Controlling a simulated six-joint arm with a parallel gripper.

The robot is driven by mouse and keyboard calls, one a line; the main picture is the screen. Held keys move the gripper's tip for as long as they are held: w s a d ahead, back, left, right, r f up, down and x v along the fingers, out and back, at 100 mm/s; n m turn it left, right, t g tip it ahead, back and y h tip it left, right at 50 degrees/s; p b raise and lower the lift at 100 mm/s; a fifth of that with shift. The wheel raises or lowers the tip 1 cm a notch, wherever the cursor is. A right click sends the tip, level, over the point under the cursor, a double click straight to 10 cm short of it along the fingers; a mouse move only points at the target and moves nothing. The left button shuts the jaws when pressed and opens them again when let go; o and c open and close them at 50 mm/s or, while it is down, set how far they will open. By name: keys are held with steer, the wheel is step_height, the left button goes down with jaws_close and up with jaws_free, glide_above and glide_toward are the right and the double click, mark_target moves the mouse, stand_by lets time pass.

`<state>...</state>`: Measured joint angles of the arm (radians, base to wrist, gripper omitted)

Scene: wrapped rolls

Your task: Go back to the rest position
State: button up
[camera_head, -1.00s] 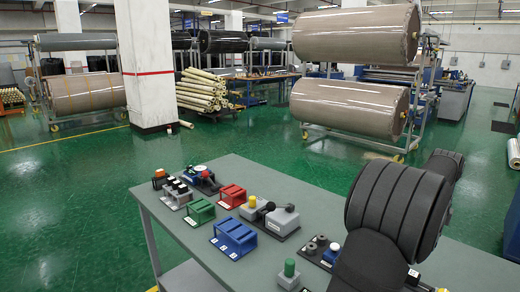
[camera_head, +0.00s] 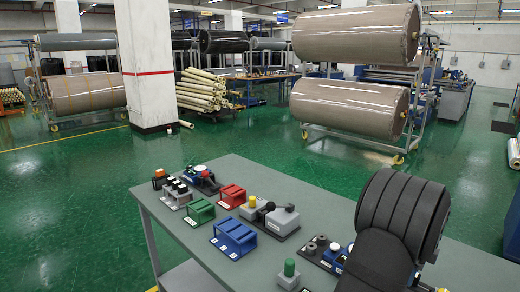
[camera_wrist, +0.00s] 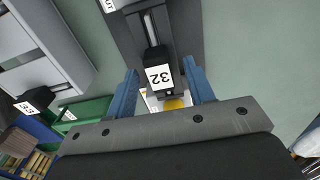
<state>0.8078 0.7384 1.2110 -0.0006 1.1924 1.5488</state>
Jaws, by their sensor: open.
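My gripper (camera_wrist: 161,71) shows in the wrist view as two blue fingers, open and spread apart. A black block labelled 32 (camera_wrist: 158,76) shows between the fingers, with a visible gap on each side. It is in line with a slotted dark track holding a pale rod (camera_wrist: 150,27). A yellow part (camera_wrist: 175,103) shows just below it, partly hidden by the gripper's grey bar. In the head view my dark arm links fill the lower right, and the gripper cannot be seen there.
The grey table (camera_head: 300,190) holds a green rack (camera_head: 201,211), a red rack (camera_head: 232,195), a blue rack (camera_head: 234,238) and a green button box (camera_head: 288,273). In the wrist view a black block labelled 33 (camera_wrist: 34,100) and a grey box (camera_wrist: 45,45) are at left.

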step_height(320, 180, up, 9)
steer(key=shift+f, duration=0.15)
steer(key=shift+o, duration=0.2)
steer(key=o, duration=1.1)
steer(key=w+a+r, duration=0.2)
steer(key=r, duration=0.1)
steer(key=w+a+r, duration=0.4)
steer(key=r, duration=0.1)
steer(key=shift+w+a+r, duration=0.1)
steer(key=shift+w+r, duration=0.15)
steer(key=shift+r, duration=0.1)
step_height(320, 180, down, 10)
steer(key=shift+a+r, duration=0.1)
steer(key=shift+r, duration=0.1)
steer(key=shift+r, duration=0.1)
step_height(320, 180, up, 10)
steer(key=shift+f, duration=0.1)
steer(key=shift+c, duration=0.3)
